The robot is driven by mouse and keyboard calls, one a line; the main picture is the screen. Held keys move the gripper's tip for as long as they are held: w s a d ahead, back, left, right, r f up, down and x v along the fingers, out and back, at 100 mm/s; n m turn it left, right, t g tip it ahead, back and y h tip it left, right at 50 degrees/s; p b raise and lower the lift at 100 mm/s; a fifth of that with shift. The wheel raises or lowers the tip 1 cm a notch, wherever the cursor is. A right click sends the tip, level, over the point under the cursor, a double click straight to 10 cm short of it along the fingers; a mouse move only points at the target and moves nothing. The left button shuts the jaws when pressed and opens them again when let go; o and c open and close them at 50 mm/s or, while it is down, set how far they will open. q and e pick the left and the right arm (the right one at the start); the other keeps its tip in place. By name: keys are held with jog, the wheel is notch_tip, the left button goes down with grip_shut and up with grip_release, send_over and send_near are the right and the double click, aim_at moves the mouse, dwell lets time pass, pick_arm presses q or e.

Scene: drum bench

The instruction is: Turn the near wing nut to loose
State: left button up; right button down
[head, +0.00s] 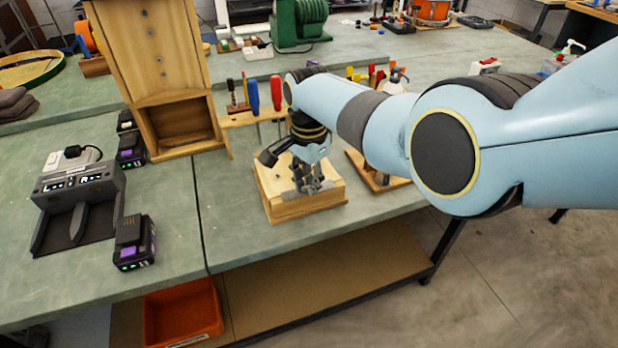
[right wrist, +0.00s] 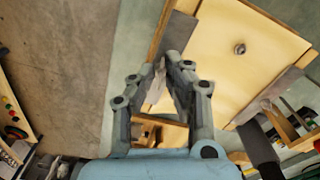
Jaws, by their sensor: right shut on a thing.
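My right gripper (head: 312,184) reaches down onto a wooden block (head: 308,208) with a pale top, near the bench's front edge. In the right wrist view its fingers (right wrist: 166,76) are closed together on a small light-grey piece, the near wing nut (right wrist: 158,78), beside a grey metal strip (right wrist: 178,36) along the block's edge. The fingers hide most of the nut, so its turn angle cannot be read. My left gripper is in neither view.
A small round metal knob (right wrist: 239,48) stands on the pale top. Screwdrivers (head: 254,96) stand in a rack behind the block. A tall wooden cabinet (head: 158,58), a charger (head: 78,192) and batteries (head: 134,243) are to the left. Green bench surface between them is clear.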

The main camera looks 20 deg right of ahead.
jog(key=n+p, duration=0.1)
jog(key=n, duration=0.3)
jog(key=shift+r+n, duration=0.1)
jog(key=shift+n, duration=0.2)
jog(key=n, duration=0.3)
jog(key=shift+w+n, duration=0.1)
jog(key=shift+n, duration=0.3)
jog(key=n, duration=0.4)
jog(key=shift+p, duration=0.4)
jog(key=n, duration=0.9)
jog(key=shift+n, duration=0.3)
jog(key=n, duration=0.4)
jog(key=shift+p, duration=0.3)
jog(key=n, duration=0.5)
jog(key=shift+n, duration=2)
